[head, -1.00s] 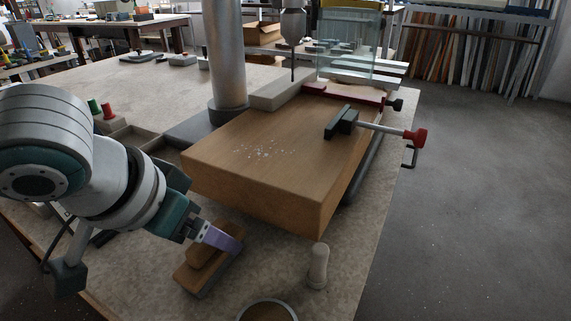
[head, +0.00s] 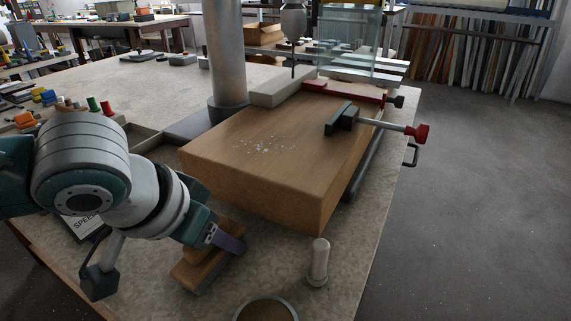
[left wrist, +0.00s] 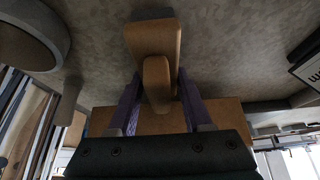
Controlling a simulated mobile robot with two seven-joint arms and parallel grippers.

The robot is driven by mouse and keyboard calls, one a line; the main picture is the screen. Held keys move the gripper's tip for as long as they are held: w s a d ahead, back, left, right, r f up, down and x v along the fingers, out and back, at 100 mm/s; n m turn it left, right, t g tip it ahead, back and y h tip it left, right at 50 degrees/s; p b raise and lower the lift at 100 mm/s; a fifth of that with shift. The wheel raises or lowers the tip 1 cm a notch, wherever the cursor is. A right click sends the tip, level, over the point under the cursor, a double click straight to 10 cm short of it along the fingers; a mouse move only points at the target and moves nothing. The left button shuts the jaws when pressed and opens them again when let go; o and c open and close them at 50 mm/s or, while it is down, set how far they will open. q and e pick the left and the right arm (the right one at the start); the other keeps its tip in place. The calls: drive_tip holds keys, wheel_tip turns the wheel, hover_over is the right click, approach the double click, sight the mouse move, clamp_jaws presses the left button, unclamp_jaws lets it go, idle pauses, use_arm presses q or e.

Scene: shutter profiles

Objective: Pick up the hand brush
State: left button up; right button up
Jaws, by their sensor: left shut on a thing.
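The hand brush (head: 197,272) is a brown wooden block with a raised wooden grip, on the worktop near its front edge. My left gripper (head: 231,243) reaches down over it from the left and is shut on its grip. In the left wrist view, the brush (left wrist: 152,38) lies between the two purple fingers (left wrist: 160,105), its far end sticking out past them. The fingers hide part of the brush in the head view. I cannot tell any gap under it. My right gripper is not in view.
A large wooden block (head: 285,165) with pale shavings lies close behind the brush, with a red-ended clamp (head: 385,127) on it. A pale upright cylinder (head: 318,262) and a round rimmed container (head: 266,309) stand to the right. The worktop edge is near.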

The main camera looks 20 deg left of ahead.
use_arm(q)
clamp_jaws()
drive_tip(key=s+d+r+p, duration=0.1)
drive_tip(key=d+r+p, duration=0.1)
drive_tip(key=r+p, duration=2.2)
drive_tip(key=s+d+r+n+p, duration=0.1)
drive_tip(key=r+p, duration=2.3)
drive_tip(key=r, duration=2.4)
drive_tip(key=shift+s+d+r, duration=0.3)
drive_tip(key=shift+s+d, duration=0.35)
drive_tip(key=shift+d, duration=0.1)
